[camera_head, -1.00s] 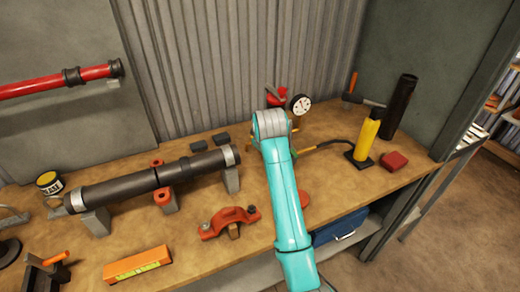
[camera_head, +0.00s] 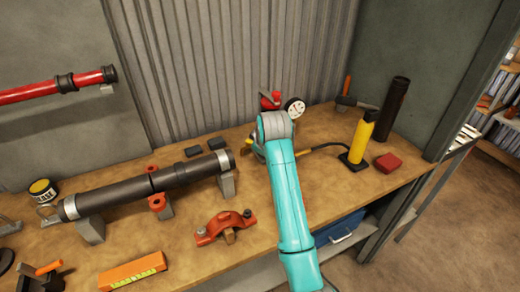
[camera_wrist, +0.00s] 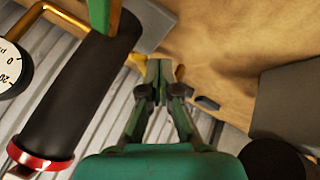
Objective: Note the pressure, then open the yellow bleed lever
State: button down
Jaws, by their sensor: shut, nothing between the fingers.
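The white-faced pressure gauge (camera_head: 294,107) stands at the back of the bench beside a red-topped fitting (camera_head: 270,99). In the wrist view the gauge (camera_wrist: 10,70) is cut by the left edge; a 0 and a 20 show, but its needle cannot be read. A small yellow piece (camera_wrist: 137,62), possibly the bleed lever, lies just left of my gripper (camera_wrist: 158,72). My gripper's fingers are together and hold nothing. Whether they touch the yellow piece is unclear. In the head view my arm hides most of the gripper and the fitting's lower part.
A dark cylinder with a red ring (camera_wrist: 75,95) stands close on the left in the wrist view.

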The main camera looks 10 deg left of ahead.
jog(key=shift+w+d+n+g+y, duration=0.4)
jog(key=shift+w+d+n+y, duration=0.25)
jog(key=shift+n, duration=0.45)
jog(key=n, duration=0.1)
jog(key=w+n+g+y, duration=0.1)
jog(key=shift+w+d+n+y, duration=0.25)
jog(key=shift+n, duration=0.15)
jog(key=shift+w, duration=0.35)
jog(key=shift+w+d, duration=0.1)
jog(key=shift+w, duration=0.05)
jog(key=shift+s+a, duration=0.5)
jog(key=shift+a, duration=0.15)
